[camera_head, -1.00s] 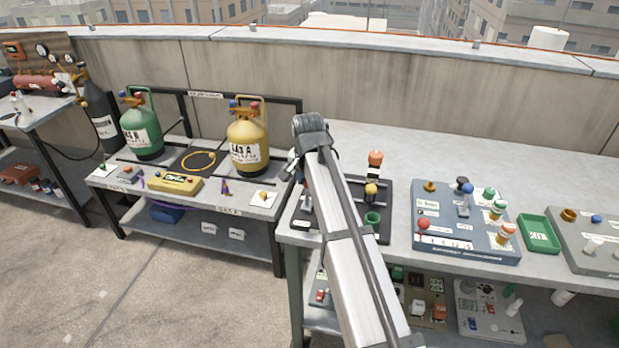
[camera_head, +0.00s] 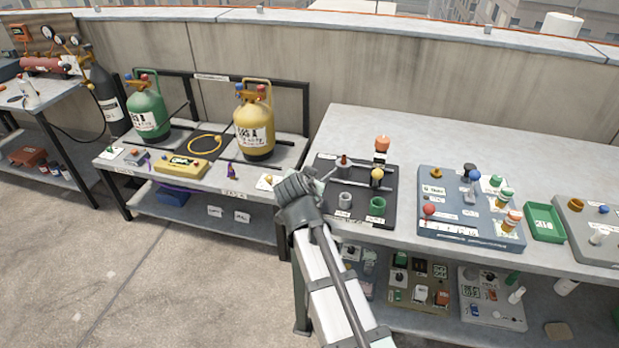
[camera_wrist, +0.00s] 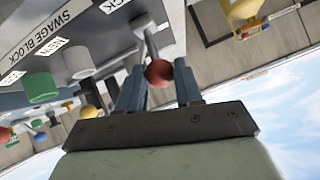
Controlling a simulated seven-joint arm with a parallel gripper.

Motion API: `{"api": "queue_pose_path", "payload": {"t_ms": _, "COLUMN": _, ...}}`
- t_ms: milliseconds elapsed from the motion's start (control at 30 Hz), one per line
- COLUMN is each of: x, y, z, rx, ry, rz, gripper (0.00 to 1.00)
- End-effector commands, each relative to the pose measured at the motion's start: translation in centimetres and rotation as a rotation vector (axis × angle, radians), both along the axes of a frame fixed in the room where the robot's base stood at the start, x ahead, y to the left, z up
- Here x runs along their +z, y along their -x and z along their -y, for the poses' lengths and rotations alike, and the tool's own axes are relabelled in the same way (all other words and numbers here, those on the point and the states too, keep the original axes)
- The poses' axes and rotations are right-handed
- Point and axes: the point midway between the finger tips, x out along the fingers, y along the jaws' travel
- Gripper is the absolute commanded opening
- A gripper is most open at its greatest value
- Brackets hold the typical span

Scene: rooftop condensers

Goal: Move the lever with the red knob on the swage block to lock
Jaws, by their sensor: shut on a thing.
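The swage block is a dark board (camera_head: 330,222) at the left front of the right-hand bench. In the wrist view its grey surface and "SWAGE BLOCK" label (camera_wrist: 55,30) show at upper left. The lever (camera_wrist: 148,38) is a thin grey arm from a grey bracket, ending in a red knob (camera_wrist: 159,72). My gripper (camera_wrist: 159,84) has its two fingers either side of this knob, shut on it. In the head view my gripper (camera_head: 312,186) is at the board's left edge, and its wrist hides the fingertips. I cannot read which position the lever is in.
On the board stand a grey cup (camera_head: 345,202), a green cup (camera_head: 377,206), a yellow knob (camera_head: 377,174) and an orange-capped post (camera_head: 382,144). A blue-grey panel (camera_head: 455,232) lies to the right. Green and yellow cylinders (camera_head: 254,130) stand on the left bench.

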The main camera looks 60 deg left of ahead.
Motion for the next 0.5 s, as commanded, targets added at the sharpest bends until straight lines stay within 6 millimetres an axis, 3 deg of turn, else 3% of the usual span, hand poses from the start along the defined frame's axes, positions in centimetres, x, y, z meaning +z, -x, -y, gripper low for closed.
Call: {"api": "queue_pose_path", "payload": {"t_ms": 500, "x": -0.75, "y": 0.5, "z": 0.56, "rx": -0.003, "ry": 0.012, "rz": -0.014, "gripper": 0.0}}
